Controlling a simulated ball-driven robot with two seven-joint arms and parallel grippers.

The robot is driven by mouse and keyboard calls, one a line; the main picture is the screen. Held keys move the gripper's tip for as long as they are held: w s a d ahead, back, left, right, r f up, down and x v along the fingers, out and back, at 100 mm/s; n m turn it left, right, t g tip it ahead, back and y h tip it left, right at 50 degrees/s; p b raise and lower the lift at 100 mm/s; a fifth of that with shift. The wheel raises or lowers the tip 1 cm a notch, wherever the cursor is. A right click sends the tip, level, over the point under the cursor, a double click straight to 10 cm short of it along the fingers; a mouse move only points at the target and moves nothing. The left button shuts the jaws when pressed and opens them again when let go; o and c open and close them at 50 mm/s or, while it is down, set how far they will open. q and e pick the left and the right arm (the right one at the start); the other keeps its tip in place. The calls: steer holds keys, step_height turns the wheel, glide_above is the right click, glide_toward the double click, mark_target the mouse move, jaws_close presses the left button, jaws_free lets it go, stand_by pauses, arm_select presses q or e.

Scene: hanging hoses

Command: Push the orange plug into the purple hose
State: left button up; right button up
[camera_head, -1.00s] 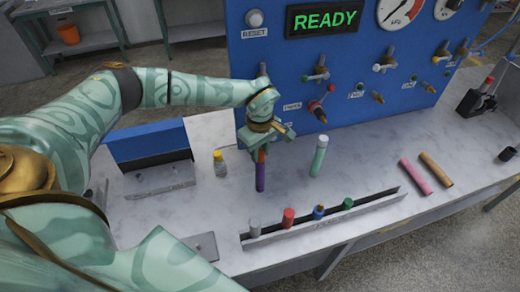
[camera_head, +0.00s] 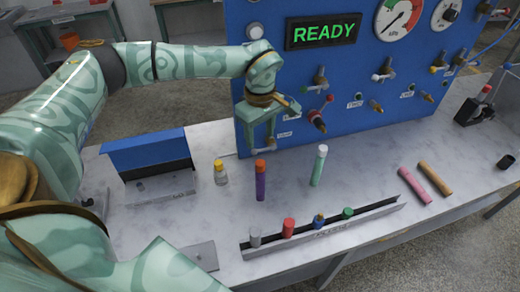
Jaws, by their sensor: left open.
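The purple hose (camera_head: 261,187) stands upright on the pale bench near the middle of the head view. The orange plug (camera_head: 260,165) sits at its top end, in line with it. How deep the plug is in the hose I cannot tell at this size. My left gripper (camera_head: 258,146) points down above and behind the plug in the picture, in front of the blue panel. Its fingers are apart with nothing between them, and it is clear of plug and hose. My right gripper is not in view.
A pale green hose (camera_head: 319,167) with a white top stands right of the purple one; a yellow-topped bottle (camera_head: 221,172) stands left. A rack (camera_head: 330,232) with several coloured plugs lies in front. The blue panel (camera_head: 330,75) with valves rises behind. Pink and tan hoses (camera_head: 413,186) lie right.

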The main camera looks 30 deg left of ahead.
arm_select(q)
step_height(320, 180, up, 5)
stand_by(0.7)
